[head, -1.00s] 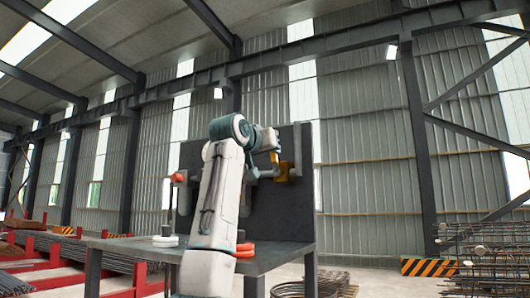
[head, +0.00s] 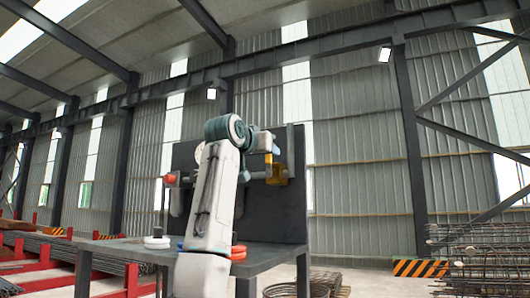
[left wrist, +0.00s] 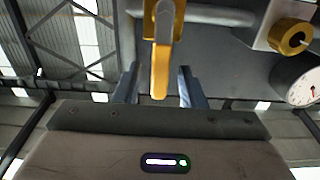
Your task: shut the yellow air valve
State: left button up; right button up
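The yellow air valve's lever (left wrist: 161,68) hangs down in the left wrist view, below a pale pipe (left wrist: 218,15). My left gripper (left wrist: 157,87) is open, with one dark finger on each side of the lever and a visible gap to each. I cannot tell how far in depth the fingers reach past it. In the head view the yellow valve (head: 277,175) sits on the right part of a dark upright panel (head: 296,150), and my left gripper (head: 270,147) is right at it. My own arm hides much of the panel. My right gripper is not in view.
A brass knob (left wrist: 290,37) and a round gauge (left wrist: 298,80) are right of the lever. A red knob (head: 169,179) is at the panel's left. White rings (head: 157,242) and orange rings (head: 238,252) lie on the bench (head: 268,257). Rebar cages (head: 478,255) stand far right.

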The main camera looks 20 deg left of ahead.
pick_arm(q)
jog(key=s+b, duration=0.6)
jog(key=s, duration=0.4)
jog(key=shift+s+a, duration=0.4)
jog(key=shift+a, duration=0.05)
